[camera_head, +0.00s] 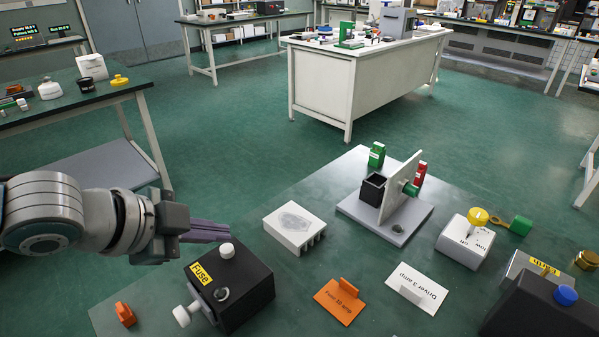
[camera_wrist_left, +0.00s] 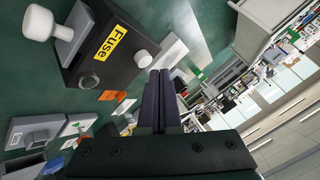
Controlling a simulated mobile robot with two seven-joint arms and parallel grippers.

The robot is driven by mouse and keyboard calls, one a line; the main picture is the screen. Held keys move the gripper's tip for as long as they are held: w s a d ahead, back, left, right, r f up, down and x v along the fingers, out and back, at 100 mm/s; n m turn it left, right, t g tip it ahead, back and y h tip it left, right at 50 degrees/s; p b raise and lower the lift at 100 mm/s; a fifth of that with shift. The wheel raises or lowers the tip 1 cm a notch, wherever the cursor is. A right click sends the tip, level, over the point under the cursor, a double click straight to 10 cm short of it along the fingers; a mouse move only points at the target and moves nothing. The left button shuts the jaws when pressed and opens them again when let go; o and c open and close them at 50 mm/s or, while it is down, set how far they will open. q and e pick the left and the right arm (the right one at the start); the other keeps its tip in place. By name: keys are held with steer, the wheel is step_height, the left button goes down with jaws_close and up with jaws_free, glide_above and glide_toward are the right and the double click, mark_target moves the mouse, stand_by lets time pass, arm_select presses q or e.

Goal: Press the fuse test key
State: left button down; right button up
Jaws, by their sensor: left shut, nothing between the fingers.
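The black fuse box (camera_head: 245,290) with a yellow "Fuse" label (camera_head: 201,273) stands at the front of the green table. A white round key (camera_head: 227,250) sits on its top near the far edge, and a dark round socket is nearer the front. A white knob (camera_head: 182,316) sticks out at its left side. My left gripper (camera_head: 228,231) is shut and empty, its fingertips just behind the white key; I cannot tell whether they touch. In the left wrist view the fuse box (camera_wrist_left: 105,60) is at upper left, and the fingers (camera_wrist_left: 160,85) point toward the white key (camera_wrist_left: 143,59).
A white ribbed block (camera_head: 295,228) stands behind the fuse box. Orange (camera_head: 340,301) and white (camera_head: 417,288) cards lie to its right. A grey stand with an upright plate (camera_head: 400,186) is farther back. An orange piece (camera_head: 125,314) lies at front left.

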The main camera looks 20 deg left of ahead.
arm_select(q)
steer(key=shift+f, duration=0.15)
steer(key=shift+f, duration=0.3)
stand_by(0.3)
steer(key=shift+f+b, duration=0.5)
steer(key=shift+b, duration=0.05)
stand_by(0.4)
steer(key=shift+r, duration=0.1)
steer(key=shift+r+p, duration=0.85)
steer(key=shift+p, duration=0.15)
step_height(320, 180, up, 5)
steer(key=p, duration=0.5)
